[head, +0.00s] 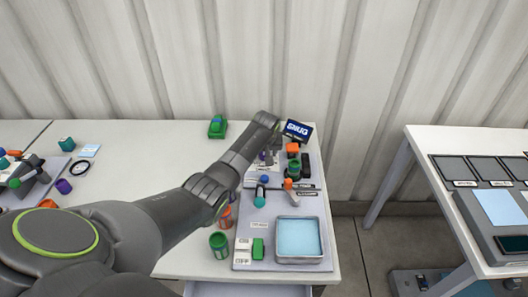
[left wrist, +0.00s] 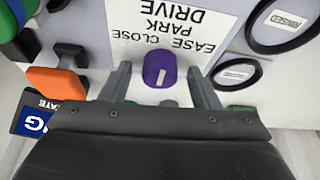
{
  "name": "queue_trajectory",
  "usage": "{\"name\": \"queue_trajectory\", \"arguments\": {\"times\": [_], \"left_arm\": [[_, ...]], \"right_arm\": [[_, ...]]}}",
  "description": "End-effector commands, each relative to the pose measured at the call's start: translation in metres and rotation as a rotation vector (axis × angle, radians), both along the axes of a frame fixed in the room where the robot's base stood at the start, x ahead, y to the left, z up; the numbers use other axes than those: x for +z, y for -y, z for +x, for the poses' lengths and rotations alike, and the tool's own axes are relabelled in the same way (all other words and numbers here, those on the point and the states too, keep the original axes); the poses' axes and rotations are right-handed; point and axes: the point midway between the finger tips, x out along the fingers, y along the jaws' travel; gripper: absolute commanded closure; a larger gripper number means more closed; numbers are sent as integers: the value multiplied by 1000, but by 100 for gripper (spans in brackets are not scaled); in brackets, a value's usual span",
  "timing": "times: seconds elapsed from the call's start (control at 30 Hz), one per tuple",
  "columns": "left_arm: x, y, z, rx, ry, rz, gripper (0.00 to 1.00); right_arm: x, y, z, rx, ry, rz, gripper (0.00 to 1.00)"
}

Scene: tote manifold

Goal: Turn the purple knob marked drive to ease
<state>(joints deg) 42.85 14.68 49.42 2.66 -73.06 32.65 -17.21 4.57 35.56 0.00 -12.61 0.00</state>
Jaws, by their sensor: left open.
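The purple knob (left wrist: 158,70) shows in the left wrist view below a white label (left wrist: 170,30). The label reads upside down: DRIVE, PARK, EASE, CLOSE. A short white mark on the knob lies on its lower half in that view. My left gripper (left wrist: 160,82) is open, with one finger on each side of the knob and a visible gap to it on both sides. My right gripper is not in view.
A blue sign reading SNUG (head: 298,130) stands behind the panel. An orange part (left wrist: 57,82) and black rings (left wrist: 283,22) are near the gripper. The panel also carries a blue tray (head: 299,240) and a green switch (head: 258,249).

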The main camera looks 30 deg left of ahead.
Motion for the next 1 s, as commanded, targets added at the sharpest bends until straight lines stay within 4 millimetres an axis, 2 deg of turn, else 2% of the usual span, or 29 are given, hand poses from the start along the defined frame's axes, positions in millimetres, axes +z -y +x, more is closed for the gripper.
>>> {"name": "queue_trajectory", "arguments": {"times": [0.13,0.47,0.77,1.0], "left_arm": [[0,0,0,0,0,0,46],[0,0,0,0,0,0,89],[2,0,0,-35,-1,0,89],[3,-1,0,-170,0,-1,89]], "right_arm": [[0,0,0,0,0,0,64],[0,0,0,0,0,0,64],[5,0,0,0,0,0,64],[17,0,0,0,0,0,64]]}}
